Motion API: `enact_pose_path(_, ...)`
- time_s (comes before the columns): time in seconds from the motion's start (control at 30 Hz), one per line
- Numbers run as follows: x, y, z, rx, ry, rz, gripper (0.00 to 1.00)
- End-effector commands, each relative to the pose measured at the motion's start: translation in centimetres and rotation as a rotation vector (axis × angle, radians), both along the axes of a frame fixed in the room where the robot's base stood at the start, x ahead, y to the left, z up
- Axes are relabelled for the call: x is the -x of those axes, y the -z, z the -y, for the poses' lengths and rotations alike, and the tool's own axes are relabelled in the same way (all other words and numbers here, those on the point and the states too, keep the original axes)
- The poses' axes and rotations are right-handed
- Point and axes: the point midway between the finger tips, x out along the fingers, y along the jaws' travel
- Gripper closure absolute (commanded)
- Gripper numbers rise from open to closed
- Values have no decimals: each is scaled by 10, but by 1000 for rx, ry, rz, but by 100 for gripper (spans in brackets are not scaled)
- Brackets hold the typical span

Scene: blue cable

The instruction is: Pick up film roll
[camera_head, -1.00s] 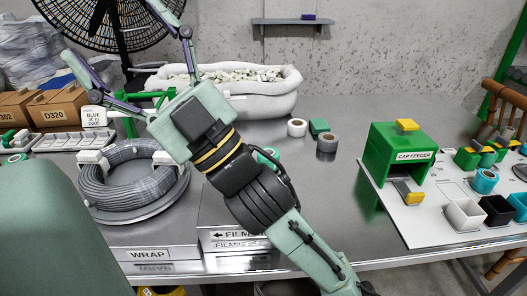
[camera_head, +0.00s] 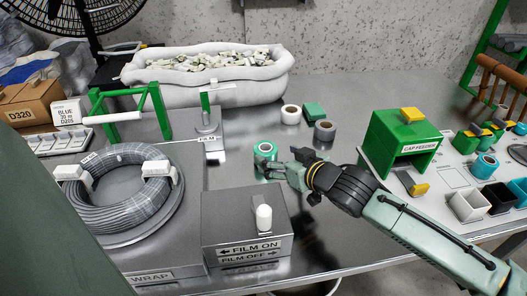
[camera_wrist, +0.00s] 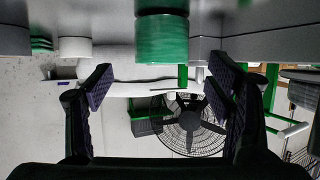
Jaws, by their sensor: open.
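A green film roll (camera_head: 265,152) stands upright on the metal table, left of the table's middle rolls. My gripper (camera_head: 270,166) is just in front of it in the head view, partly covering its lower side. In the wrist view, which is upside down, the green roll (camera_wrist: 162,40) is at the top centre, ahead of the space between my fingers. My gripper (camera_wrist: 160,84) is open there, one finger on each side, with nothing between the fingertips.
A FILM stand (camera_head: 208,128) and cable coil (camera_head: 118,190) are left, the cap feeder (camera_head: 398,140) right.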

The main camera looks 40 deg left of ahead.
Motion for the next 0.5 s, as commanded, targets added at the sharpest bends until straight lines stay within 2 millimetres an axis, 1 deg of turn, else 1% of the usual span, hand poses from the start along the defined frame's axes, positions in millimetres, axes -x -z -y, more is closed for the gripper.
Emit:
enact_pose_path(0.03, -1, 2, -6, -1, -3, -1, 26)
enact_pose_path(0.17, -4, 6, -19, -2, -4, 1, 26)
enact_pose_path(0.4, -14, 20, -50, -2, -5, 2, 26)
enact_pose_path(0.5, -16, 24, -57, -2, -4, 2, 26)
